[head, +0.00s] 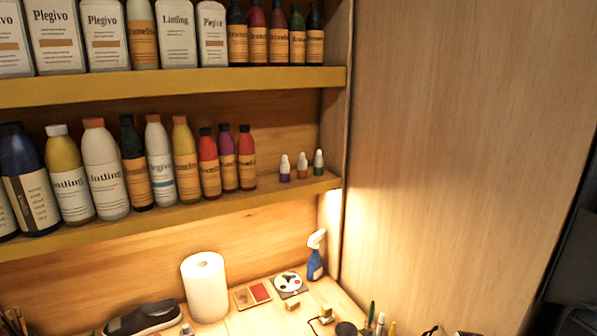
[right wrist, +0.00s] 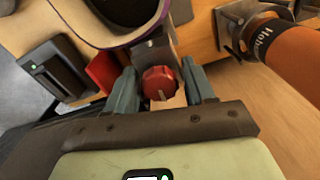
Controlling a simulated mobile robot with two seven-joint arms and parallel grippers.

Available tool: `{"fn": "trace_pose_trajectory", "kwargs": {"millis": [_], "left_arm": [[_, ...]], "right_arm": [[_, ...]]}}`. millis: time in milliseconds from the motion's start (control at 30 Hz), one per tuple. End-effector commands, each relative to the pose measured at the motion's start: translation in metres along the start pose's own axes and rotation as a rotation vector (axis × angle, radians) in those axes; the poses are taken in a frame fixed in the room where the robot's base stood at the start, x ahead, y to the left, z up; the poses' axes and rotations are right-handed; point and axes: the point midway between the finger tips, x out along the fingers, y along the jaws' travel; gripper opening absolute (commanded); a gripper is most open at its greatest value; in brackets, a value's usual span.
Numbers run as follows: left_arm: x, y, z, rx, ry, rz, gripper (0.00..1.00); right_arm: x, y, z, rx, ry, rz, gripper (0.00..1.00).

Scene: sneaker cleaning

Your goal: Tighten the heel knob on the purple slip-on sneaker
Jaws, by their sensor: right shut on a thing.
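In the right wrist view the purple-rimmed sneaker (right wrist: 119,40) shows at the top, cut off by the frame edge, with its dark opening visible. A round red knob (right wrist: 158,80) sits below it at the end of a grey metal piece. My right gripper (right wrist: 161,74) has its two grey-blue fingers on either side of the knob and is shut on it. The exact finger contact is hard to see. My left gripper is in neither view.
An orange bottle (right wrist: 290,48) is in a metal holder at right. A dark device (right wrist: 53,72) and a red block (right wrist: 103,72) are at left. The head view shows shelves of bottles, a paper roll (head: 205,287), a spray bottle (head: 315,256) and a dark shoe (head: 145,318).

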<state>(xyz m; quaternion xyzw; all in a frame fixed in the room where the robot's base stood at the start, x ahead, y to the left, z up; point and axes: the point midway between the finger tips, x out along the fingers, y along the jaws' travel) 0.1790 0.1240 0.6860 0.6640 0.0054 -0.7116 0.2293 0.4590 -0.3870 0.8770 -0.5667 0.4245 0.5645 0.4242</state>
Motion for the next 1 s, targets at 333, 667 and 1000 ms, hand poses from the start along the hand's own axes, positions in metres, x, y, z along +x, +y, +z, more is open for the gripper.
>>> {"fn": "trace_pose_trajectory", "kwargs": {"millis": [333,667,1000], "left_arm": [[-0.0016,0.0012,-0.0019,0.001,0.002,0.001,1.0],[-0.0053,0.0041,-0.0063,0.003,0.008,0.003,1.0],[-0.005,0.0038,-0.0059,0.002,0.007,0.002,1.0]], "right_arm": [[-0.0001,-0.0002,0.0016,0.161,-0.006,0.001,0.32],[-0.0003,-0.0014,0.0041,0.457,-0.009,0.004,0.4],[0.0,-0.0036,0.006,0.516,-0.011,0.0,0.41]]}}
